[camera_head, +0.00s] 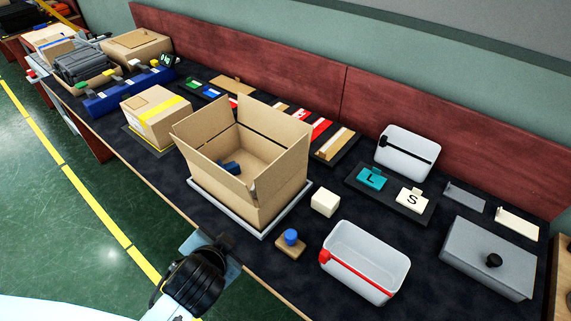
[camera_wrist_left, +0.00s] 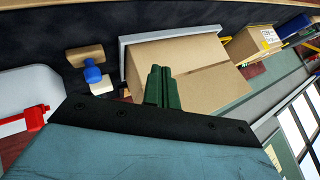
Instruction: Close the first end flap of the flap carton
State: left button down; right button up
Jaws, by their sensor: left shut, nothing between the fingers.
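The flap carton (camera_head: 277,205) is a brown box standing open on a grey-rimmed tray (camera_head: 206,201). Its flaps stand up around the opening, including the left end flap (camera_head: 201,119), the near flap (camera_head: 216,173) and the right flap (camera_head: 283,172). A small blue object (camera_head: 230,167) lies inside. My left gripper (camera_head: 226,240) is shut and empty, close in front of the carton's near side. In the left wrist view its green fingers (camera_wrist_left: 162,87) are together and overlap the carton (camera_wrist_left: 195,62); contact cannot be told. My right gripper is not in view.
A cream block (camera_head: 325,202) and a blue-knobbed wooden piece (camera_head: 290,241) stand right of the carton. A white bin with a red clip (camera_head: 366,262) is farther right. A yellow-taped closed box (camera_head: 156,116) stands to the left. Dark mat between them is partly clear.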

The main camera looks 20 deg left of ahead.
pick_arm(q)
jog(key=w+d+r+m+t, duration=0.4)
jog(key=w+r+m+t, duration=0.1)
jog(key=w+m+t, duration=0.15)
jog(key=m+t+h+p, duration=0.1)
jog(key=m+t+h, duration=0.2)
jog(key=m+h, duration=0.3)
send_near(288, 152)
jog(key=w+d+m+y, duration=0.1)
jog(key=w+d, duration=0.3)
jog(key=d, duration=0.2)
jog(key=shift+w+a+p, duration=0.1)
jog(key=shift+w+a, duration=0.2)
jog(key=shift+a, duration=0.3)
jog(key=shift+w+a+p, duration=0.15)
jog(key=shift+w+a, duration=0.15)
jog(key=shift+a, duration=0.3)
jog(key=shift+w+a+p, duration=0.1)
jog(key=shift+w+a, duration=0.2)
jog(key=shift+a, duration=0.35)
jog(key=shift+w+a+b, duration=0.15)
jog(key=shift+a+b, duration=0.15)
jog(key=shift+a, duration=0.3)
jog(key=shift+r, duration=0.1)
